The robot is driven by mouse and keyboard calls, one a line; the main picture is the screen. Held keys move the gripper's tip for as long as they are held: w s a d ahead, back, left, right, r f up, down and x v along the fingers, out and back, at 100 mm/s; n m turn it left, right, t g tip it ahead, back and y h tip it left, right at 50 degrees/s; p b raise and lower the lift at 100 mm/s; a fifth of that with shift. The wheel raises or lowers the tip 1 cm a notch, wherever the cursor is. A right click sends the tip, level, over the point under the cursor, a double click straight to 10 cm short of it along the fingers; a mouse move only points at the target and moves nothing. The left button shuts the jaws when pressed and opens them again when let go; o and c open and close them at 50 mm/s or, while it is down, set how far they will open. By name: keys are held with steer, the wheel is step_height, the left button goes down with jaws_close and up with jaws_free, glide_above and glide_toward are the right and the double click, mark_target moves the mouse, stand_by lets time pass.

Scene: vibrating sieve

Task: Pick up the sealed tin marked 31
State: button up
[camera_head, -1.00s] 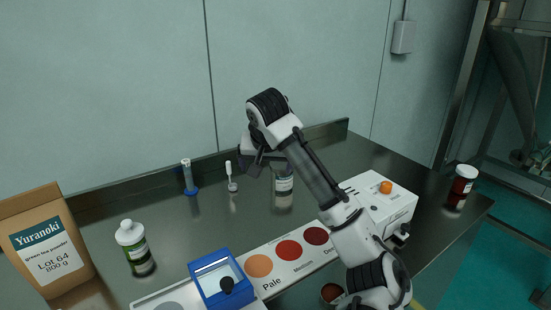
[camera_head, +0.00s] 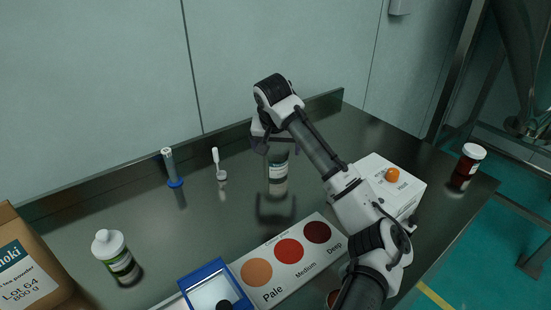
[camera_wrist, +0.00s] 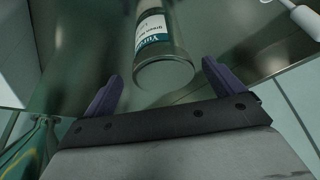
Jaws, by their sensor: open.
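A grey metal tin with a white and teal label (camera_head: 278,173) stands upright on the dark steel bench, near its back middle. In the wrist view the open, empty fingers of my gripper (camera_wrist: 161,69) are on either side of the tin's near end, with gaps on both sides. I cannot tell whether the fingers reach around it.
A syringe-like tube on a blue base (camera_head: 172,167) and a white-handled tool (camera_head: 218,164) stand left of the tin. A white bottle (camera_head: 115,256), paper bag (camera_head: 25,265), blue tray (camera_head: 193,284), colour card (camera_head: 270,288), white box (camera_head: 405,188) and red jar (camera_head: 470,158) stand around.

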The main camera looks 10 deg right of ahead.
steer(key=shift+p+x, duration=1.15)
steer(key=shift+x, duration=1.85)
steer(key=shift+a, duration=0.15)
steer(key=c, duration=1)
steer(key=shift+c, duration=0.9)
